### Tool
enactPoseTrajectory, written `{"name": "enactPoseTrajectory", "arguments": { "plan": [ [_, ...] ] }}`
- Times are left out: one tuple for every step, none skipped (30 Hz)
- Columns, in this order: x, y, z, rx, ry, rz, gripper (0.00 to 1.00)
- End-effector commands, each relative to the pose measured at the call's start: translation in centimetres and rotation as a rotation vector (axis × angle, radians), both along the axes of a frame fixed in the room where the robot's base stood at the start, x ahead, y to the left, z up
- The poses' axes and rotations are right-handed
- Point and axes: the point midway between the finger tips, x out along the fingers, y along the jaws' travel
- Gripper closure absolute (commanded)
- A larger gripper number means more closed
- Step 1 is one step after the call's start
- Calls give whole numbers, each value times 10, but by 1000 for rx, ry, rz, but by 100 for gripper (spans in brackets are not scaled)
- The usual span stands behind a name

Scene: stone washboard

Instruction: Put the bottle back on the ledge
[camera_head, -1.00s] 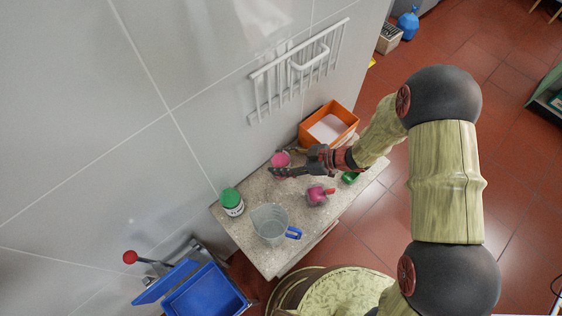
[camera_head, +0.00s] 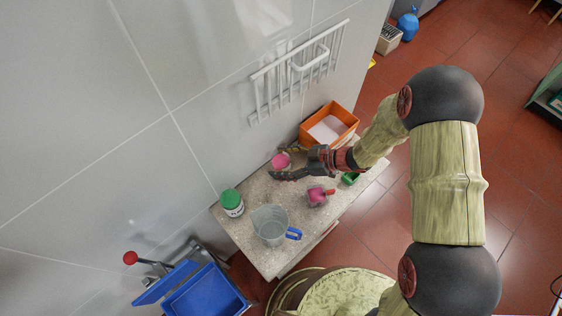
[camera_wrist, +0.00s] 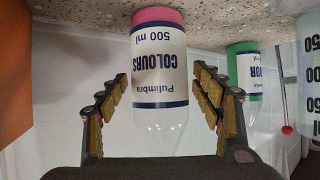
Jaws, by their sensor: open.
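The bottle (camera_wrist: 160,70) has a pink end and a clear body with a white and blue "Pulimbra 500 ml COLOURS" label, which reads upside down in the wrist view. Its pink end also shows in the head view (camera_head: 281,160), at the wall side of the speckled stone ledge (camera_head: 250,188). In the wrist view its pink end overlaps the stone surface; I cannot tell whether they touch. My gripper (camera_wrist: 160,85) is open, with a finger on each side of the bottle and a small gap at both sides. In the head view my gripper (camera_head: 284,164) reaches in from the right.
A green-and-white container (camera_head: 231,202) and a clear jug (camera_head: 270,225) with a blue handle stand on the stone. A magenta item (camera_head: 317,197) and a green item (camera_head: 350,178) lie near its right edge. An orange box (camera_head: 340,113) is at the back, below a white wall rack (camera_head: 300,70).

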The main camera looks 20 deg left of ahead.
Motion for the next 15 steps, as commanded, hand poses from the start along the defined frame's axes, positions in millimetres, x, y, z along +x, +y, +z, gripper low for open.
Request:
{"name": "enactPoseTrajectory", "arguments": {
  "plan": [
    [2, -6, 4, 0, -1, -3, 34],
    [2, -10, 6, 0, -1, -3, 34],
    [3, -15, 10, 0, -2, -5, 34],
    [4, -20, 13, -1, -2, -5, 34],
    [5, -25, 16, -1, -2, -5, 34],
    [6, -33, 20, -1, -1, -6, 34],
    [6, -39, 23, -1, -1, -5, 34],
    [6, -44, 26, 0, -1, -6, 34],
    [8, -52, 30, 0, -2, -5, 34],
    [8, -57, 33, 0, -2, -6, 34],
    [9, -62, 36, 0, -2, -5, 34],
    [10, -69, 40, 0, -2, -5, 34],
    [10, -73, 42, 0, -2, -5, 34],
    [11, -78, 45, -1, -2, -5, 34],
    [11, -83, 47, -1, 0, -4, 34]
  ]
}}
